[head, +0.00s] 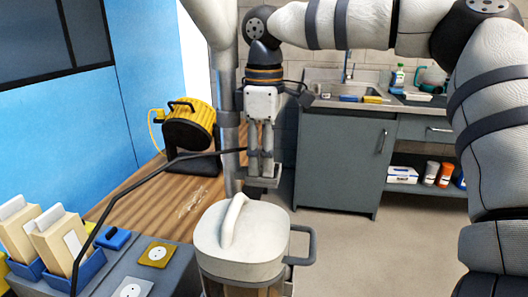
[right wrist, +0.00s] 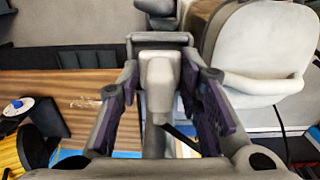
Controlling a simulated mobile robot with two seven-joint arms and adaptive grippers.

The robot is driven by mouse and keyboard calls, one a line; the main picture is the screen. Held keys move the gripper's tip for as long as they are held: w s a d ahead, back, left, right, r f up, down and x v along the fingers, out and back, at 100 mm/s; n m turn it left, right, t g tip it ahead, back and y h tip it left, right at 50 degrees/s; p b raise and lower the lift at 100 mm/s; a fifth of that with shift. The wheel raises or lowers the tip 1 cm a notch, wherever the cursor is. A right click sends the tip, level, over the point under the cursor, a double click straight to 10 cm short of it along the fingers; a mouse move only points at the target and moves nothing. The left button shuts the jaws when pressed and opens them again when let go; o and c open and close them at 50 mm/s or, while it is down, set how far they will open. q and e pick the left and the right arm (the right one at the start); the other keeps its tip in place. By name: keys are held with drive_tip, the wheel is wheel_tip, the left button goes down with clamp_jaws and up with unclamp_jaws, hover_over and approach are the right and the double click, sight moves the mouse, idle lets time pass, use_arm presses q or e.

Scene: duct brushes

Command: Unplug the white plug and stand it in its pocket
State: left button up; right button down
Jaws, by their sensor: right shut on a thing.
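My right gripper (head: 261,168) points down beside the pale vertical duct, above the floor gap behind the white-lidded container. In the right wrist view its purple-padded fingers are shut on the white plug (right wrist: 158,72). A black cable (head: 178,158) runs from the gripper to the lower left; a piece of it also shows in the wrist view. A grey bracket-like part (right wrist: 160,38) lies right at the plug's far end; I cannot tell whether the plug is still seated in it. The fingers hide the plug in the head view. I cannot make out which place is its pocket. My left gripper is not in view.
A white-lidded container (head: 240,240) with a grey side handle stands close in front. A yellow-black fan heater (head: 190,138) is on the wooden bench (head: 150,207). Yellow (head: 155,255) and grey plates, a blue block (head: 113,238) and blue card holders (head: 90,265) are at lower left.

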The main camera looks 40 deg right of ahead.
drive_tip(key=shift+f, duration=0.15)
drive_tip(key=c, duration=1.1)
unclamp_jaws()
drive_tip(key=shift+o, duration=0.2)
wheel_tip(320, 180, up, 13)
